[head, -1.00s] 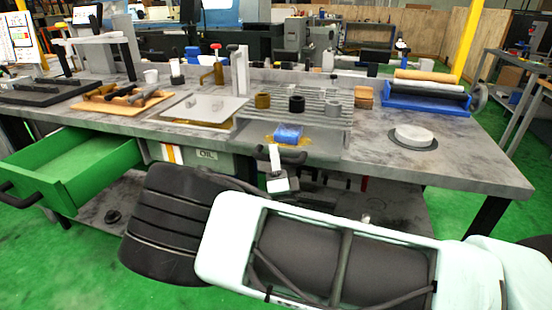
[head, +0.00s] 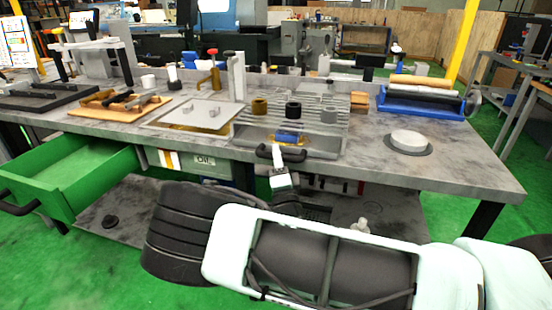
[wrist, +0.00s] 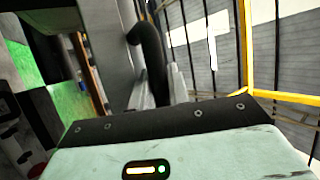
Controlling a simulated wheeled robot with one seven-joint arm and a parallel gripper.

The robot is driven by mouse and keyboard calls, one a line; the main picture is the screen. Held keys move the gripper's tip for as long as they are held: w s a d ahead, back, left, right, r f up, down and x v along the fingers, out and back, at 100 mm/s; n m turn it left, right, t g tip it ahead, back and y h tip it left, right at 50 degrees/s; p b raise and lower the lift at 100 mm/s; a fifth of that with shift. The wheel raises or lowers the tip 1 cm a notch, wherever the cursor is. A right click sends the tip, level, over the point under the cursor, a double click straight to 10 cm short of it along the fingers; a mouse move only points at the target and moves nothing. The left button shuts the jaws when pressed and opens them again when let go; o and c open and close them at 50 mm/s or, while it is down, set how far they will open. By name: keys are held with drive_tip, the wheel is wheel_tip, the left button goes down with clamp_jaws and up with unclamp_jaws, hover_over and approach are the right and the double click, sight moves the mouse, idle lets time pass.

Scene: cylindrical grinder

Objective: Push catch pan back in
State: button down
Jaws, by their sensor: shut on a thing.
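The catch pan (head: 322,152) is a shallow grey tray under the ribbed grate (head: 335,122) on the bench. Its front part stands out from under the grate. A black bar handle (head: 296,155) is on its front. A blue block (head: 287,138) lies in the pan, its rear partly hidden under the grate. My gripper (head: 278,154) is at the handle, shut on it, with my arm reaching from below. In the wrist view the dark curved handle (wrist: 150,55) shows at my gripper (wrist: 158,88); the fingertips are only partly visible there.
Several small cylinders (head: 293,110) stand on the grate. A flat plate (head: 195,113) and a wooden board with tools (head: 118,107) lie to the left. A white disc (head: 408,140) lies to the right. A green drawer (head: 70,180) stands open at the left.

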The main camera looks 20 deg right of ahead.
drive_tip(key=c, duration=1.6)
unclamp_jaws()
drive_tip(key=shift+s+f, duration=0.1)
drive_tip(key=b+v, duration=0.2)
drive_tip(key=v, duration=1.5)
drive_tip(key=shift+s, duration=0.15)
